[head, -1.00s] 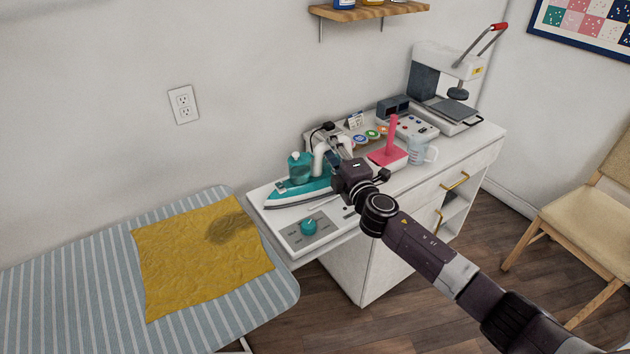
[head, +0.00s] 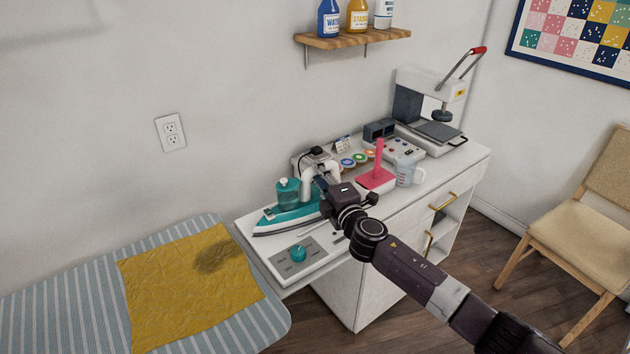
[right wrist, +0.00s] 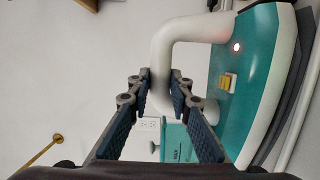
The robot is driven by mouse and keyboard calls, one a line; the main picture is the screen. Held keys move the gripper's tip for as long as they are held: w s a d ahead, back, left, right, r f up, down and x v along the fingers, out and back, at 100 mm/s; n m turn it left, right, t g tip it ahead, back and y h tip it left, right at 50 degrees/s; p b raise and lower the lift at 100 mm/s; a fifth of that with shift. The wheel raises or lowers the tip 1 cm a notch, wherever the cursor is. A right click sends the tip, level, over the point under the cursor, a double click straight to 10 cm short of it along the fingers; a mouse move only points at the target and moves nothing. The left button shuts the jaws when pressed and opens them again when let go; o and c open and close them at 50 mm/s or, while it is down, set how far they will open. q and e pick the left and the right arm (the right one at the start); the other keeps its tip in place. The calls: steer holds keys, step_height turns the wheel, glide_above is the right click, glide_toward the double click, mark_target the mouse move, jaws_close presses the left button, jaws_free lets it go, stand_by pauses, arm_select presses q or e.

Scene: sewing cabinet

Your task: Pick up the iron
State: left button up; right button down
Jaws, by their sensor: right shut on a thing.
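The teal and white iron (head: 283,219) is on the near left end of the white cabinet top, its pointed tip toward the left. In the head view I cannot tell whether its sole touches the surface. My right gripper (head: 323,184) reaches in from the right and is shut on the iron's white handle. In the right wrist view the iron's teal body (right wrist: 237,80) shows a lit lamp and a yellow button, and the curved handle (right wrist: 173,58) passes between my fingers (right wrist: 160,95). My left gripper is not in view.
A teal container (head: 288,192) with a white cap stands close behind the iron. A panel with a teal dial (head: 298,253) is in front. A pink stand (head: 377,178), a measuring cup (head: 405,172) and a heat press (head: 432,110) are further right. A striped board (head: 60,305) with yellow cloth is left.

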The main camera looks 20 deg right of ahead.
steer(key=shift+r, duration=0.4)
